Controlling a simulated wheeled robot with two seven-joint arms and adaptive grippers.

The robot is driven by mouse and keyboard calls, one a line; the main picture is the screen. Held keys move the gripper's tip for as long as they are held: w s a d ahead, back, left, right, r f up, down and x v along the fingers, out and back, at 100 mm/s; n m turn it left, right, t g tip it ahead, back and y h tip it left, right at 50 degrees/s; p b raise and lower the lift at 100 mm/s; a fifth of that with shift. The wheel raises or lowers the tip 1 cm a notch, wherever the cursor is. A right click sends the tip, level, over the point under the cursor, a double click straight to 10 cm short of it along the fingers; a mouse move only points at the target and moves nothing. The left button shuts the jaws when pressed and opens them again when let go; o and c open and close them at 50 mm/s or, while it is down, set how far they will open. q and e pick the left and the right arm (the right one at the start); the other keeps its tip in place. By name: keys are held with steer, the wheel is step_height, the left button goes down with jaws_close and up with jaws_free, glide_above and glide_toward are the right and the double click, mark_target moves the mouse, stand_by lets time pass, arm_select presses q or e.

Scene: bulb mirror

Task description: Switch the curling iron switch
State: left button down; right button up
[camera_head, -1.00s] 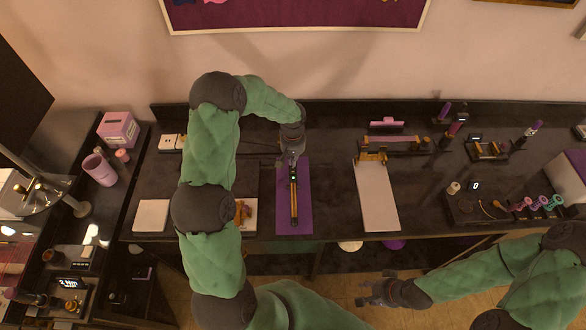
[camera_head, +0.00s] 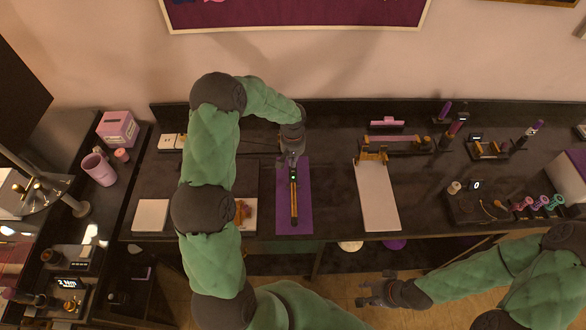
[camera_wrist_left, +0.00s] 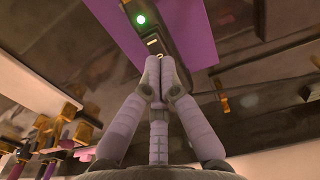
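The curling iron (camera_head: 294,204) lies lengthwise on a purple mat (camera_head: 279,222), its dark end towards the wall. In the left wrist view the dark handle (camera_wrist_left: 160,18) shows a lit green light (camera_wrist_left: 140,19) and a small pale switch (camera_wrist_left: 152,42). My left gripper (camera_head: 291,162) is over the iron's far end. In the wrist view its fingertips (camera_wrist_left: 158,62) are together, just below the switch; whether they touch the handle is unclear. My right gripper (camera_head: 370,291) is open and empty in front of the table, away from the iron.
A white board (camera_head: 378,200) and a wooden-ended rack (camera_head: 395,145) stand right of the mat. A tray with several coloured items (camera_head: 505,205) is further right. A pink mug (camera_head: 99,168) is on the left side table.

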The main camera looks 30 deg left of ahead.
arm_select(q)
steer(key=shift+f+b, duration=0.7)
steer(key=shift+f, duration=0.2)
stand_by(0.4)
steer(key=shift+r, duration=0.15)
steer(key=shift+r+p, duration=0.3)
steer(key=shift+r, duration=0.1)
steer(key=shift+r+p, duration=1.4)
steer(key=shift+r, duration=1.65)
steer(key=shift+f, duration=0.1)
